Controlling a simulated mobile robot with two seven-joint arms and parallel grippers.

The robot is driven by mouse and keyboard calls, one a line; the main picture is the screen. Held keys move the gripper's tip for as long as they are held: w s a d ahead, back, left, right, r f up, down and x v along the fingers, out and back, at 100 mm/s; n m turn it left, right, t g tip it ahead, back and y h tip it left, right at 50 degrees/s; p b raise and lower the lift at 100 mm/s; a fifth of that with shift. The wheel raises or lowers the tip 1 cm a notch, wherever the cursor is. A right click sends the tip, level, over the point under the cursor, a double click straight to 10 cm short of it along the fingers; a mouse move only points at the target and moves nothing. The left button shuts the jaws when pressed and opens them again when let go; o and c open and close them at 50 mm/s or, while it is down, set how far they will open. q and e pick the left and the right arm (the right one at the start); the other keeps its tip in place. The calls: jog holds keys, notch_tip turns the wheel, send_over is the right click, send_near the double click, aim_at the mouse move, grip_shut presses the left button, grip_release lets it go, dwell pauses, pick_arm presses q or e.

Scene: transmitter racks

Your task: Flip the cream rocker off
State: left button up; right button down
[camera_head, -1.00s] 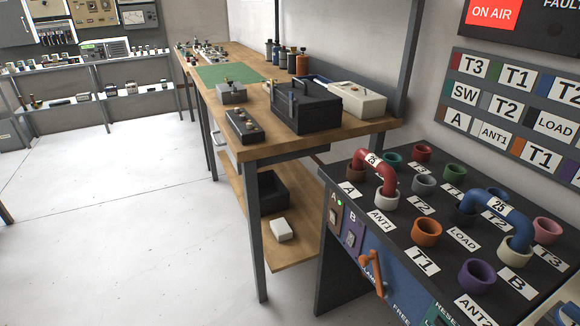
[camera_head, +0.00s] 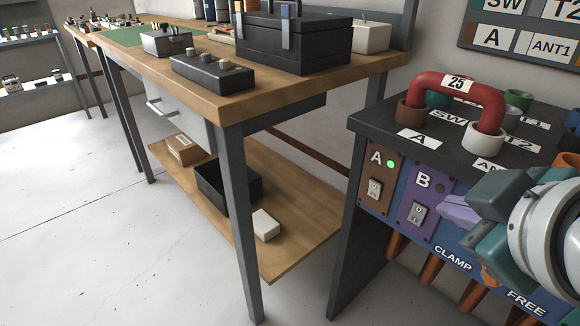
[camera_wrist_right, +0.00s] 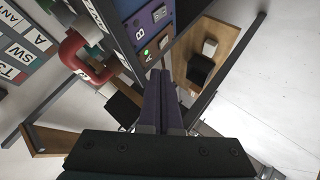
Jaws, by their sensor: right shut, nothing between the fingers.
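The front panel of the console carries a brown plate A with a pale rocker (camera_head: 375,189) and a lit green lamp (camera_head: 391,164). To its right is a purple plate B with another pale rocker (camera_head: 417,213) and a dark lamp. I cannot clearly tell which rocker is cream. My right gripper (camera_head: 458,210) is shut and empty, its purple fingers pointing left, just right of the B rocker in the picture. In the right wrist view its fingertips (camera_wrist_right: 160,76) point towards the panel, near the A rocker (camera_wrist_right: 163,42). Contact is not visible. My left gripper is out of view.
A red handle (camera_head: 458,88) bridges two sockets on the console top (camera_head: 375,123), above the plates. An orange clamp lever (camera_head: 490,276) sits low on the panel, partly behind my right arm. A wooden workbench (camera_head: 210,95) stands left of the console.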

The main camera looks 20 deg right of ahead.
jog(key=w+f+n+t+h+b, duration=0.1)
jog(key=w+f+n+t+b, duration=0.1)
jog(key=f+b, duration=0.4)
jog(key=w+f+n+t+b, duration=0.3)
jog(key=f+b, duration=0.3)
jog(key=b, duration=0.7)
jog(key=w+a+f+n+t+h+b, duration=0.1)
jog(key=w+f+n+t+b, duration=0.2)
jog(key=f+b, duration=0.4)
jog(key=w+n+b, duration=0.1)
jog(key=n+b, duration=0.1)
jog(key=b, duration=0.1)
jog(key=shift+w+h, duration=0.25)
jog(key=shift+h, duration=0.05)
jog(key=shift+w, duration=0.1)
send_near(370, 184)
jog(key=w+a, duration=0.1)
jog(key=w, duration=0.3)
jog(key=shift+w+d+r+p, duration=0.1)
jog(key=shift+w+d+p, duration=0.25)
jog(key=shift+d, duration=0.45)
jog(key=shift+w+d+r+p, duration=0.15)
jog(key=shift+w+d+p, duration=0.2)
jog(key=shift+d, duration=0.45)
